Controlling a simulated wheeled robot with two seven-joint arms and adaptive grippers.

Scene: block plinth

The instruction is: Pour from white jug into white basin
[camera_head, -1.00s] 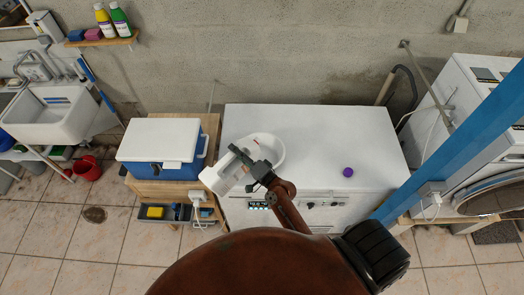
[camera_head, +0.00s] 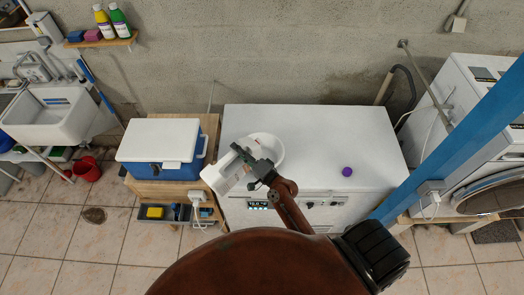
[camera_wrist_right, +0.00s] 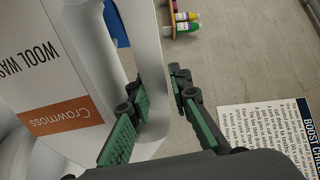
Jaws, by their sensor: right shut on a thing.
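The white jug (camera_head: 219,178) is held over the front left part of the white worktop, tilted, with its label partly showing in the head view. My right gripper (camera_head: 247,160) is shut on its handle. In the right wrist view the green finger pads (camera_wrist_right: 160,118) are at the handle of the jug (camera_wrist_right: 95,50), whose label reads "Wool Wash" and "Crawmoss". The white basin (camera_head: 271,146) stands on the worktop just behind and right of the jug, partly hidden by my gripper. Whether anything flows out cannot be seen. My left gripper is out of view.
A purple ball (camera_head: 347,172) lies right on the white chest top (camera_head: 320,130). A blue cooler with white lid (camera_head: 160,140) stands to the left. A blue post (camera_head: 450,140) crosses the right side. The chest top between basin and ball is clear.

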